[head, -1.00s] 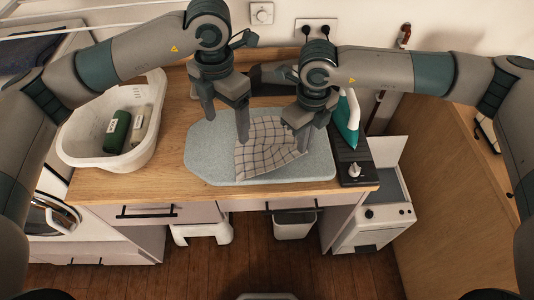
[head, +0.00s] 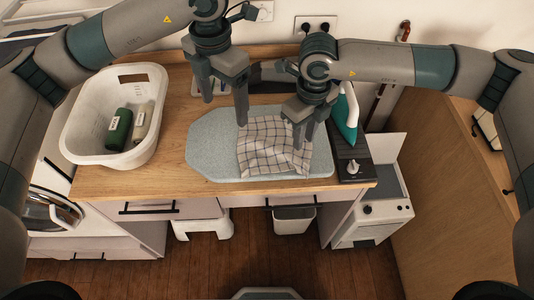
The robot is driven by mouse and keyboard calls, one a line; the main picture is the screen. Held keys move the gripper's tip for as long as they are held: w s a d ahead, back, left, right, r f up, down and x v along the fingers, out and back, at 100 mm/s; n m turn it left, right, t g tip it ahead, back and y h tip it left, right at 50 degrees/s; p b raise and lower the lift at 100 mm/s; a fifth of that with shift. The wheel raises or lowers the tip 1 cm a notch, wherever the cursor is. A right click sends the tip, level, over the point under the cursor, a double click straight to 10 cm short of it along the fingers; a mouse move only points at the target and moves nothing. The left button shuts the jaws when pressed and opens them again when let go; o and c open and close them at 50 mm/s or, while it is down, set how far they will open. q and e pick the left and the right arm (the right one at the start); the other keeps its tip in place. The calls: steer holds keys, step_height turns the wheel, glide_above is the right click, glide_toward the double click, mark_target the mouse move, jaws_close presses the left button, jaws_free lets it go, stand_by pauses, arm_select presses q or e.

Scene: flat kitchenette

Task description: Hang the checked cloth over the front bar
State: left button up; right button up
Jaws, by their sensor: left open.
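The checked cloth (head: 262,157), white with dark lines, lies rumpled on the pale blue-grey ironing pad (head: 212,160) on the wooden counter. My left gripper (head: 225,110) is open and empty, above the pad's back left edge and apart from the cloth. My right gripper (head: 303,146) is low over the cloth's right part, its fingers close together. It hides some of the cloth there, and I cannot tell whether it pinches the fabric. Thin white bars (head: 62,11) show at the top left edge, mostly cut off; I cannot tell which is the front bar.
A white basket (head: 85,117) with a green bottle (head: 118,130) and a pale bottle (head: 142,122) stands on the counter's left. A green and white iron (head: 346,118) stands at the right by a dark panel (head: 356,171). A wooden wall (head: 455,190) bounds the right side.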

steer(key=shift+o, duration=0.6)
steer(key=o, duration=1.2)
steer(key=shift+r+p, duration=0.55)
steer(key=shift+r, duration=2.25)
steer(key=shift+r+b, duration=3.9)
steer(key=shift+r, duration=4.8)
